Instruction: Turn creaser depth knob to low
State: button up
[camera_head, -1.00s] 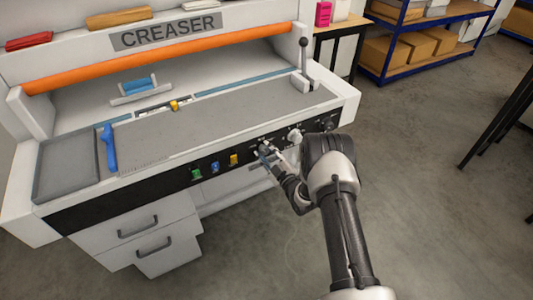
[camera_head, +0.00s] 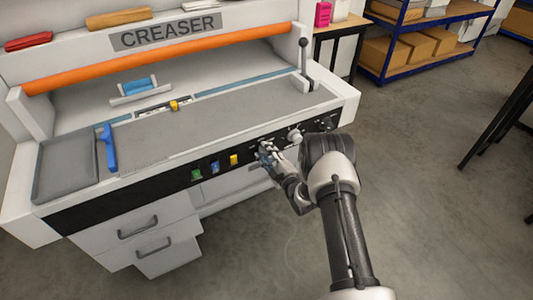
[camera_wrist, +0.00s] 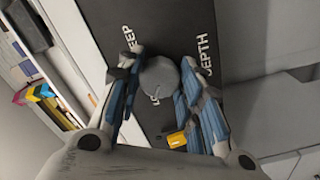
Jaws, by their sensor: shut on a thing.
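The creaser (camera_head: 200,160) has a black front panel with a row of controls. In the wrist view the round grey depth knob (camera_wrist: 160,76) sits between my blue-padded fingers, beside the word DEPTH. The word DEEP is at its upper left, and a partly hidden label starting with L is below it. A small mark shows near the knob's lower edge; its exact setting is hard to read. My gripper (camera_wrist: 158,82) is shut on the knob, one finger on each side. In the head view my gripper (camera_head: 268,152) reaches the panel and hides most of this knob.
Green (camera_head: 196,174), blue (camera_head: 215,166) and yellow (camera_head: 234,160) switches lie left of my gripper. A white knob (camera_head: 295,135) is close on its right. A lever (camera_head: 304,58) stands on the creaser's right end.

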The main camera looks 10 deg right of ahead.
jog(key=o, duration=1.1)
jog(key=shift+c, duration=0.2)
jog(key=shift+s, duration=0.1)
jog(key=v, duration=1.2)
jog(key=shift+r, duration=0.1)
